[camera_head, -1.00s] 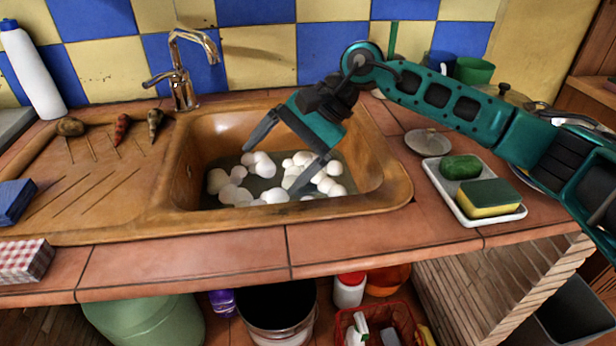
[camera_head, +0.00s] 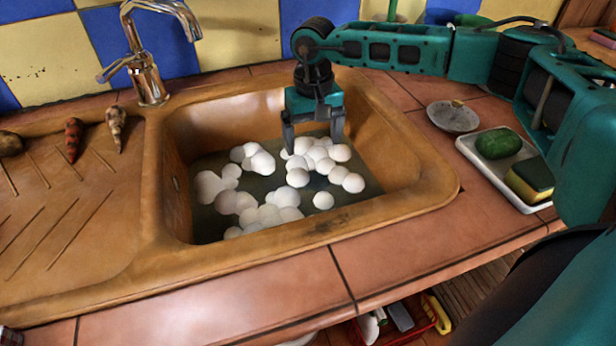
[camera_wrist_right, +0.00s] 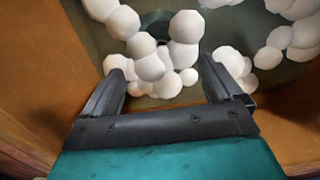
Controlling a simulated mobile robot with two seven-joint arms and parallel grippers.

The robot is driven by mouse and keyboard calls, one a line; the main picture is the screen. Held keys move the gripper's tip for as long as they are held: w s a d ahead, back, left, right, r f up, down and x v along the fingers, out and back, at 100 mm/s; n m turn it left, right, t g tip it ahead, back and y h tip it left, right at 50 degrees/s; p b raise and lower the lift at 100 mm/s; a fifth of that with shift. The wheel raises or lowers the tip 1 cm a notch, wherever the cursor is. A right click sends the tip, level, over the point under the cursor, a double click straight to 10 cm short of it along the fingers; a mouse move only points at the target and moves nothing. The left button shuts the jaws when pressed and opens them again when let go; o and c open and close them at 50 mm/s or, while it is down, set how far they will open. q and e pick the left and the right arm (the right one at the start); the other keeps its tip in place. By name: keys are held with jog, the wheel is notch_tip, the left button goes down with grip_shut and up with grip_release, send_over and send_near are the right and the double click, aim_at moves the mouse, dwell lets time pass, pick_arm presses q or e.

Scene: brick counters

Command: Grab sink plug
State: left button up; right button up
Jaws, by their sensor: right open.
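The tan sink basin (camera_head: 420,195) holds dark water with clusters of white foam balls. My right gripper (camera_head: 314,143) points down into the basin toward its back right, jaws apart, close to the foam. In the right wrist view the open jaws (camera_wrist_right: 163,76) face foam balls (camera_wrist_right: 150,66), with no plug visible between the fingers. A dark round patch (camera_wrist_right: 157,26) shows between the balls beyond the fingertips; I cannot tell whether it is the plug or the drain. No plug is clearly visible in the head view; foam covers much of the bottom. My left gripper is out of view.
A metal faucet (camera_head: 146,70) stands behind the basin at the left. A round grey lid-like disc (camera_head: 453,116) with a small knob lies on the right counter. A white tray (camera_head: 480,163) there holds a green soap (camera_head: 498,143) and a sponge (camera_head: 530,180).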

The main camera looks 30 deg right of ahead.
aim_at(312, 167)
jog(key=f, duration=0.4)
jog(key=f+b, duration=0.1)
jog(key=f, duration=0.3)
jog(key=shift+s+a+f, duration=0.15)
jog(key=shift+a+f, duration=0.05)
jog(key=c, duration=1.1)
